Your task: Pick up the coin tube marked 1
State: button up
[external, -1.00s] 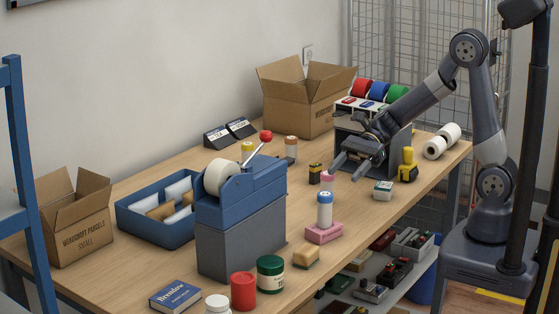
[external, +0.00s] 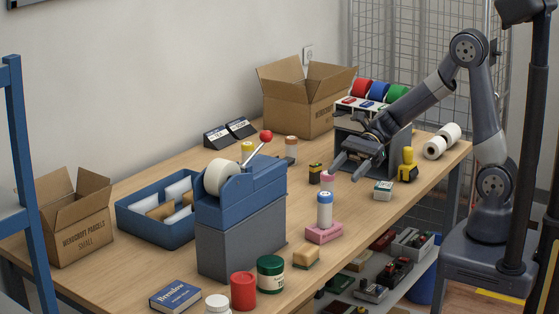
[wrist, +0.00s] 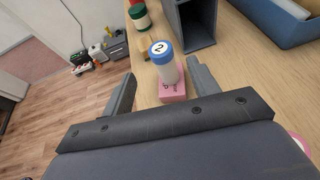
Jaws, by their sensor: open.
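A white coin tube with a blue cap (external: 325,210) stands on a pink block (external: 318,236) near the counter's front edge. In the wrist view its blue cap (wrist: 161,48) reads 2. A pink-capped tube (external: 327,179) stands behind it; a pink rim shows at the wrist view's right edge (wrist: 300,141). A yellow-capped tube (external: 247,147) and an orange-capped tube (external: 291,148) stand further back. I see no readable 1 on any tube. My gripper (external: 347,170) is open and empty, above the counter behind and right of the blue-capped tube.
The blue tape dispenser (external: 241,200) on its grey stand is tall, left of the tubes. A grey rack (external: 390,142) stands behind my gripper.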

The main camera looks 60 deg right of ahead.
aim_at(293, 140)
jog(key=shift+o, duration=0.4)
jog(key=shift+w, duration=0.1)
